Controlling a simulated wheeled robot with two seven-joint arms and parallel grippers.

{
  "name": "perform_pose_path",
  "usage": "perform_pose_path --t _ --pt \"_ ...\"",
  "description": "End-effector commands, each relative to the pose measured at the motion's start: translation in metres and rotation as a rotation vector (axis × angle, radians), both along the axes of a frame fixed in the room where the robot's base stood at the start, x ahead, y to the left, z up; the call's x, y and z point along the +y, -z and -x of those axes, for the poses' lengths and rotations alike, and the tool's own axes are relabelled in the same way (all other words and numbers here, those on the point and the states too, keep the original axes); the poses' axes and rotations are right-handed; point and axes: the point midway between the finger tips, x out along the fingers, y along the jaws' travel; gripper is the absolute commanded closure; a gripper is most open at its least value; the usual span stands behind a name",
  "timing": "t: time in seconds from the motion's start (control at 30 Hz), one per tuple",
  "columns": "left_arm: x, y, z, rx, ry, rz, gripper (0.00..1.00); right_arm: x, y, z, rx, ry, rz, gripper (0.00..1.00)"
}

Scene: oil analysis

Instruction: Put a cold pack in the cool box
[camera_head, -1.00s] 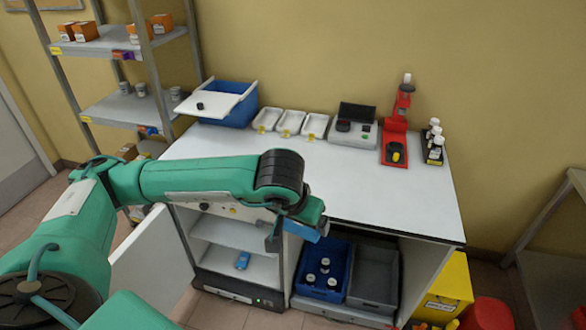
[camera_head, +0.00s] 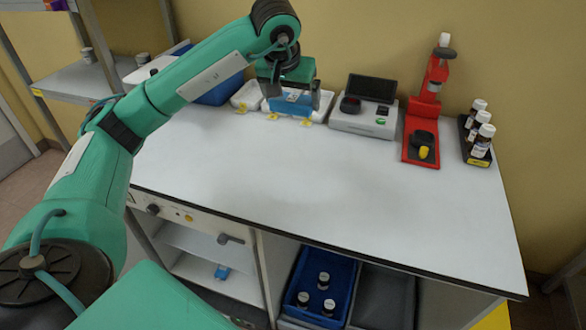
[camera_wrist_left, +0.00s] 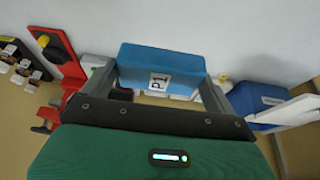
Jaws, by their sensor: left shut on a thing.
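My left gripper (camera_head: 290,105) is shut on a blue cold pack (camera_head: 291,96), held above the worktop near the white trays in the head view. In the left wrist view the cold pack (camera_wrist_left: 160,68), labelled P1, sits between the fingers of the gripper (camera_wrist_left: 158,85). The blue cool box (camera_head: 222,90) stands at the back left of the worktop, partly hidden behind my left arm; its white lid (camera_head: 150,68) shows left of the arm. The cool box also shows at the right of the left wrist view (camera_wrist_left: 258,100). Another blue pack (camera_head: 222,272) lies in the open fridge below.
A grey instrument (camera_head: 365,118), a red stand (camera_head: 421,150) and a rack of bottles (camera_head: 479,138) stand to the right. The worktop (camera_head: 310,190) is clear in front. A blue crate (camera_head: 345,273) holds bottles underneath.

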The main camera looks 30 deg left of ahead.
Motion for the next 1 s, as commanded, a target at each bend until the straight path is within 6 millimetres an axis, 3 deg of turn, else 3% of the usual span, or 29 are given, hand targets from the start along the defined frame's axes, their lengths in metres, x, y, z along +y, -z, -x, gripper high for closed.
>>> perform_pose_path --t 0.17,0.6,1.0 --pt "0.001 0.028 0.001 0.006 -0.001 -0.002 0.40 -0.001 0.001 0.003 0.001 0.000 0.001 0.64" --pt "0.001 0.134 0.001 0.006 0.000 -0.001 0.40 -0.007 0.012 0.020 0.003 -0.004 0.005 0.64" --pt "0.000 0.174 0.001 0.004 0.000 0.000 0.40 -0.010 0.017 0.031 0.006 -0.007 0.007 0.64"
